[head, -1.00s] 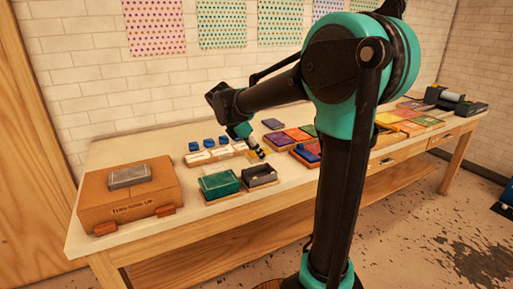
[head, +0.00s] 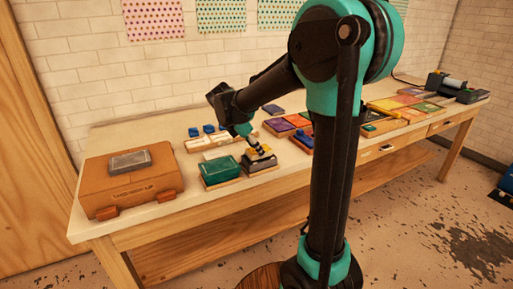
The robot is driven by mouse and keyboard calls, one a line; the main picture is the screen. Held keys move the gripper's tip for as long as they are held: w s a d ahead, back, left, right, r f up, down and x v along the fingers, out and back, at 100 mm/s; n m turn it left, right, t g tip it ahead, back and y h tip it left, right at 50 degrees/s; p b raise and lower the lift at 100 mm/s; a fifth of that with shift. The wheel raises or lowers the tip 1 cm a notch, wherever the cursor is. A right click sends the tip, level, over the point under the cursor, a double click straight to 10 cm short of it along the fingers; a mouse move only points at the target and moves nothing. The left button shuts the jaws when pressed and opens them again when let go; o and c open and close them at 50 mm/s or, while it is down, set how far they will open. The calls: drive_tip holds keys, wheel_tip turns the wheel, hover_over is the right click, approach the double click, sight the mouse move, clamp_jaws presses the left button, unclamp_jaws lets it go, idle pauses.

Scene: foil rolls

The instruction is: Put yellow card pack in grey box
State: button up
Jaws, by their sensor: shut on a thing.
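The yellow card pack (head: 252,153) is in my gripper (head: 259,152), which is shut on it. The pack is over the grey box (head: 262,167) and hides most of the box's open top. I cannot tell whether the pack is touching the box or just above it. The grey box sits on the table beside the green box (head: 220,170), to its right.
A brown case (head: 130,182) with a grey item on top stands at the table's left end. White pieces and blue blocks (head: 208,128) lie behind the boxes. Several colored packs (head: 290,123) lie to the right, partly hidden by my arm.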

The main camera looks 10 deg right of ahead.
drive_tip(key=o, duration=1.4)
drive_tip(key=v, duration=1.2)
